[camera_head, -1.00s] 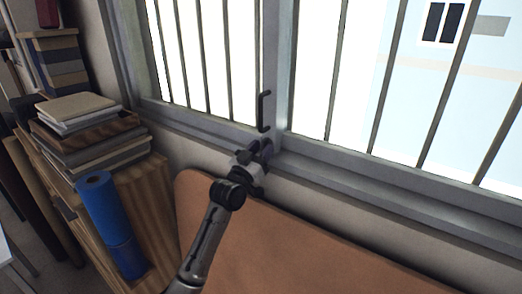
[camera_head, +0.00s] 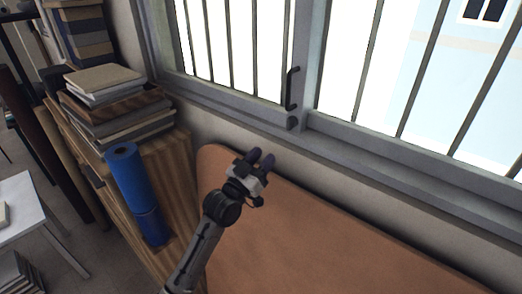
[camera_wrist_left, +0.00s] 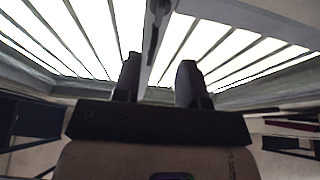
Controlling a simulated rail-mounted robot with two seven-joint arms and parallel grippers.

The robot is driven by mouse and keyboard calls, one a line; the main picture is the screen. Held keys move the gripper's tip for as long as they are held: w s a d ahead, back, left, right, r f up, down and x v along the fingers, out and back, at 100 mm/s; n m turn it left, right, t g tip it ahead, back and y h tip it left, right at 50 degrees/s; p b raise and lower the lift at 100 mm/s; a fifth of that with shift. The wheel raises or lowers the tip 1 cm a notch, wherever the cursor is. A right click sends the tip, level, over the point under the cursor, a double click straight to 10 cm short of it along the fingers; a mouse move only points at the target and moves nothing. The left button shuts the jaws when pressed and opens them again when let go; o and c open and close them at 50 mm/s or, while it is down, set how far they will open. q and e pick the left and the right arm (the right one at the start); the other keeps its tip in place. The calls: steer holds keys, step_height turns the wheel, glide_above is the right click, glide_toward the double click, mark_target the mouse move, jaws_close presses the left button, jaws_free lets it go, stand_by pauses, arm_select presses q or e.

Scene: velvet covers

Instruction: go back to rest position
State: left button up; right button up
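My left gripper (camera_head: 261,158) is raised in front of the window wall, below the sill and over the brown panel. In the left wrist view its two dark fingers (camera_wrist_left: 158,80) stand apart with nothing held between them. The dark window handle (camera_head: 292,88) is above the fingertips and clear of them in the head view. It also shows beyond the fingers in the left wrist view (camera_wrist_left: 154,28). My right gripper is in neither view.
The window frame (camera_head: 303,70) and sill (camera_head: 390,165) run along the wall. The brown panel (camera_head: 300,235) lies under my left arm. A blue roll (camera_head: 133,185) stands against the wooden cabinet (camera_head: 182,170), with stacked books (camera_head: 118,108) on top. A white table (camera_head: 35,205) is at left.

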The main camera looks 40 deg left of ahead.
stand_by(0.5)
arm_select(q)
steer(key=shift+f, duration=0.1)
steer(key=s+d+f+g+p, duration=0.1)
steer(key=s+d+f+g, duration=0.3)
steer(key=s+f, duration=0.5)
steer(key=s+d+f+m+g+p, duration=0.1)
steer(key=s+d+f+g, duration=0.3)
steer(key=s, duration=1.3)
steer(key=s+d+f+g+y+p, duration=0.1)
steer(key=s+d+f+g+p, duration=0.2)
steer(key=s+f+g, duration=0.7)
steer(key=s+d+f, duration=0.1)
steer(key=s+f, duration=0.2)
steer(key=f, duration=0.2)
steer(key=shift+s+d+f+m+g, duration=0.15)
steer(key=shift+d+f+m+g, duration=0.15)
steer(key=shift+f+g, duration=0.1)
